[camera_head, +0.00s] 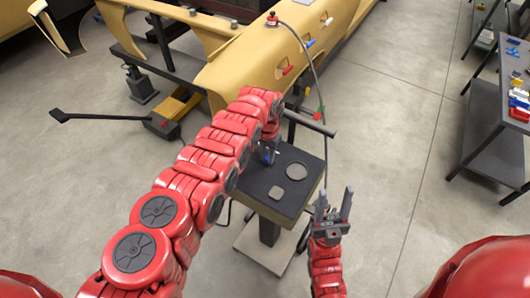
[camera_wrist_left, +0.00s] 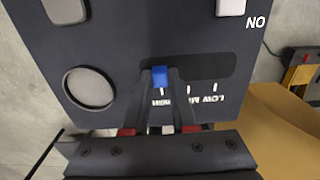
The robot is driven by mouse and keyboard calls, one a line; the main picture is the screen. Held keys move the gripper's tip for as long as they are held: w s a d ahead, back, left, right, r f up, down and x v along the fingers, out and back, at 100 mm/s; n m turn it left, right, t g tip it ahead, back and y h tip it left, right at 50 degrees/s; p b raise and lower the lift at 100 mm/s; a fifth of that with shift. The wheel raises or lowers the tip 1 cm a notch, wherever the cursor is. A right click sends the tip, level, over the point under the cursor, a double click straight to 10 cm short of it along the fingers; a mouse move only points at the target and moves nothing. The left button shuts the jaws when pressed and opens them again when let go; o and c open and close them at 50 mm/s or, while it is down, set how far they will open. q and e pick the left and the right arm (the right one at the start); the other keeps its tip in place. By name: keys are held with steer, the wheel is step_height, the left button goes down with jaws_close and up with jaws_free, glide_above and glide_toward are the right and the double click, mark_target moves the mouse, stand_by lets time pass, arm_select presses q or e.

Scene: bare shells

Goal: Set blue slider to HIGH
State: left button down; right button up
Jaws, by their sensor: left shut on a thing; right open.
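The blue slider (camera_wrist_left: 160,76) sits in a dark slot (camera_wrist_left: 205,68) on the dark panel (camera_wrist_left: 110,35), towards the slot's left end in the left wrist view. Upside-down labels run beside the slot: LOW (camera_wrist_left: 221,99) at right, a partly hidden one in the middle, and one partly behind the fingers at left. The slider lies about level with the leftmost tick. My left gripper (camera_wrist_left: 162,82) is shut on the slider; in the head view it (camera_head: 267,150) is over the panel (camera_head: 255,187). My right gripper (camera_head: 333,205) is open and empty, right of the panel.
The panel also carries a round disc (camera_wrist_left: 90,88), a square pad (camera_wrist_left: 64,9) and a white switch (camera_wrist_left: 230,7) by ON lettering. A yellow shell (camera_head: 275,60) stands behind it. A dark shelf (camera_head: 488,130) with parts is at right. Floor between is clear.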

arm_select(q)
steer(key=c, duration=0.7)
jaws_free()
steer(key=shift+s+d, duration=0.1)
steer(key=shift+d, duration=0.1)
steer(key=shift+r, duration=0.1)
steer(key=shift+r, duration=0.2)
steer(key=shift+r+b, duration=1.65)
steer(key=shift+r, duration=6.75)
